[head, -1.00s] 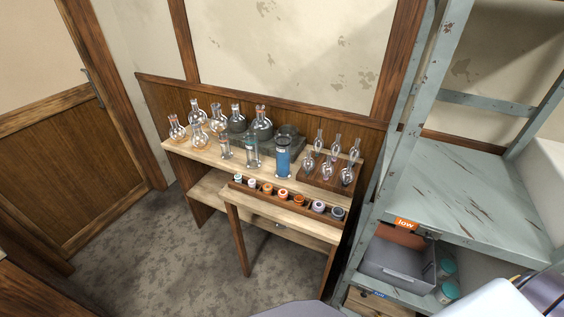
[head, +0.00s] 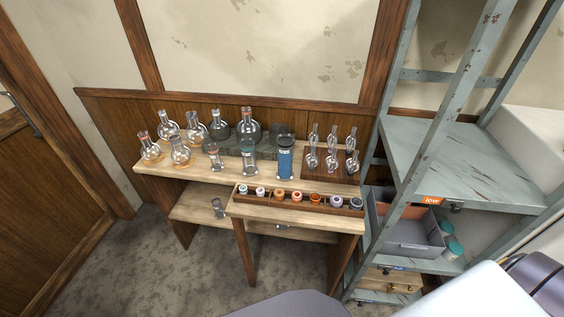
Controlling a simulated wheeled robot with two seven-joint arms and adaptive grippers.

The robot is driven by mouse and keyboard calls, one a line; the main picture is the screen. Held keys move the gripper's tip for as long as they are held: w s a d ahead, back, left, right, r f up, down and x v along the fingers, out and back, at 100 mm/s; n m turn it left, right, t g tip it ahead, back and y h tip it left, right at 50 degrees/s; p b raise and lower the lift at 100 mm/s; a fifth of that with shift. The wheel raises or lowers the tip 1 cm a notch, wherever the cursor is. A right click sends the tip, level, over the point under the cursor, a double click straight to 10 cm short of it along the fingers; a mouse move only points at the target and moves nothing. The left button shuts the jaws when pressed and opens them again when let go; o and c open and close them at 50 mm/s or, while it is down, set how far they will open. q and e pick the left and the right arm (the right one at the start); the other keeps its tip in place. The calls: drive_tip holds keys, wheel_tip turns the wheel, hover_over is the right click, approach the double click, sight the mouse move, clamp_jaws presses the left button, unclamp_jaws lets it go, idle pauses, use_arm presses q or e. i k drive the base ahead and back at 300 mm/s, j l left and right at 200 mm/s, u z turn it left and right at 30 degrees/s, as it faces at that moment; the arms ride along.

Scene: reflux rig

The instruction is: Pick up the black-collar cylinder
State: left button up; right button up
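Several glass cylinders stand upright on the wooden bench (head: 165,172). A tall cylinder with blue contents (head: 285,165) and a dark band near its top stands right of the middle. A clear cylinder (head: 249,163) stands left of it, and a smaller clear cylinder (head: 214,160) further left. Another small glass piece (head: 218,208) is on the lower shelf. The collar colours are too small to tell surely which one is black-collared. Neither of my grippers is in view.
Round flasks (head: 152,150) crowd the bench's left end. A rack of glass pieces (head: 332,163) stands at the right. A tray of coloured caps (head: 354,211) lies along the front. A grey metal shelf unit (head: 460,165) with a grey bin (head: 412,249) stands at right. Floor in front is open.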

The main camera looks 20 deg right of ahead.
sight(284, 141)
drive_tip(key=i+j+z, duration=0.15)
drive_tip(key=j, duration=0.15)
drive_tip(key=i+j+z, duration=0.15)
drive_tip(key=j, duration=0.2)
drive_tip(key=i+j+z, duration=0.2)
drive_tip(key=j, duration=0.15)
drive_tip(key=i+j+z, duration=0.25)
drive_tip(key=j, duration=0.15)
drive_tip(key=i+j+z, duration=0.2)
drive_tip(key=j, duration=0.25)
drive_tip(key=i+j+z, duration=0.1)
drive_tip(key=j+z, duration=0.15)
drive_tip(key=j, duration=0.2)
drive_tip(key=i+j+z, duration=0.2)
drive_tip(key=j, duration=0.3)
drive_tip(key=j+z, duration=0.25)
drive_tip(key=j, duration=0.25)
drive_tip(key=k+j+z, duration=0.2)
drive_tip(key=j, duration=0.25)
drive_tip(key=j+z, duration=0.15)
drive_tip(key=j, duration=0.3)
drive_tip(key=k+j+z, duration=0.2)
drive_tip(key=j, duration=0.2)
drive_tip(key=k+j+z, duration=0.2)
drive_tip(key=j, duration=0.25)
drive_tip(key=i, duration=0.1)
